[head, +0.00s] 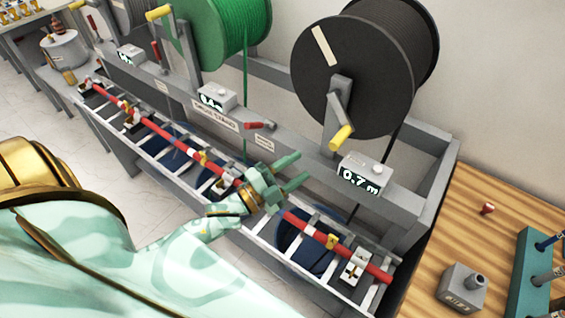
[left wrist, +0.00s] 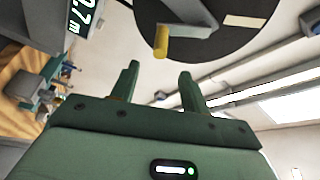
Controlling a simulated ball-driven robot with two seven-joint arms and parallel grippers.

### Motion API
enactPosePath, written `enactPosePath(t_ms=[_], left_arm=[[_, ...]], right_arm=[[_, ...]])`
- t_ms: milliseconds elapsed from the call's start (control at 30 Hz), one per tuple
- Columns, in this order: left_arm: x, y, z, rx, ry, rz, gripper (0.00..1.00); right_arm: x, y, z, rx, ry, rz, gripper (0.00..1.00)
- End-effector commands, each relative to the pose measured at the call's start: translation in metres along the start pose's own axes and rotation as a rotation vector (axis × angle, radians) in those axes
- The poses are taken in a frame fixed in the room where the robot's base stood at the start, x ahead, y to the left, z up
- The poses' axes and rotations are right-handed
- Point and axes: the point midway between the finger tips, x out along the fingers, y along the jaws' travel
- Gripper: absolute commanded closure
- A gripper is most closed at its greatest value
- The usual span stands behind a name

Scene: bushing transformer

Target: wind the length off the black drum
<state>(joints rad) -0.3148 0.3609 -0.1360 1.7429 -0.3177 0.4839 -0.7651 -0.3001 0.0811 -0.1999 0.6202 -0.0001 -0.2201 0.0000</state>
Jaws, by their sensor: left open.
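The black drum (head: 352,70) stands on the grey rack at the right in the head view, with a pale strip on its face. Its crank has a yellow handle (head: 341,138) that points down toward the front. Below it a counter box (head: 361,177) reads 0.7 m. My left gripper (head: 296,171) is open and empty, left of and below the yellow handle and apart from it. In the left wrist view the drum (left wrist: 235,25) and the yellow handle (left wrist: 161,42) show beyond the two open fingers (left wrist: 160,78). My right gripper is not in view.
A green drum (head: 222,35) stands left of the black one, with its own counter (head: 216,97). A red bar (head: 300,224) runs along the rack's front below my gripper. A wooden table (head: 440,240) with a grey block (head: 462,288) stands at the right.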

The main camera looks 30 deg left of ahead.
Motion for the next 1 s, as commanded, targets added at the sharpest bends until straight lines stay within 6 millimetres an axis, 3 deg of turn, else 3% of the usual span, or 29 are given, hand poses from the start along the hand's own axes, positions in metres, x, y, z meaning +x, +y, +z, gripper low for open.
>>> enactPosePath(t_ms=[100, 233, 867, 933, 1000], left_arm=[[-0.022, 0.002, 0.001, 0.000, -0.001, 0.002, 0.54], [-0.034, 0.001, 0.001, 0.000, -0.001, 0.001, 0.54], [-0.037, 0.000, 0.000, -0.010, 0.000, 0.000, 0.54], [-0.037, 0.003, 0.004, -0.055, -0.022, 0.018, 0.54], [-0.046, 0.024, 0.026, -0.129, -0.105, 0.079, 0.54]], right_arm=[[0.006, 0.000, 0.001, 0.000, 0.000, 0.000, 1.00], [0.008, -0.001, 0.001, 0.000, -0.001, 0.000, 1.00], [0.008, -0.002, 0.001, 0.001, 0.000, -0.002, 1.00], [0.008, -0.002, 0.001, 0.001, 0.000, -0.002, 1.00], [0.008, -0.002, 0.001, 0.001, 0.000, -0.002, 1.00]])
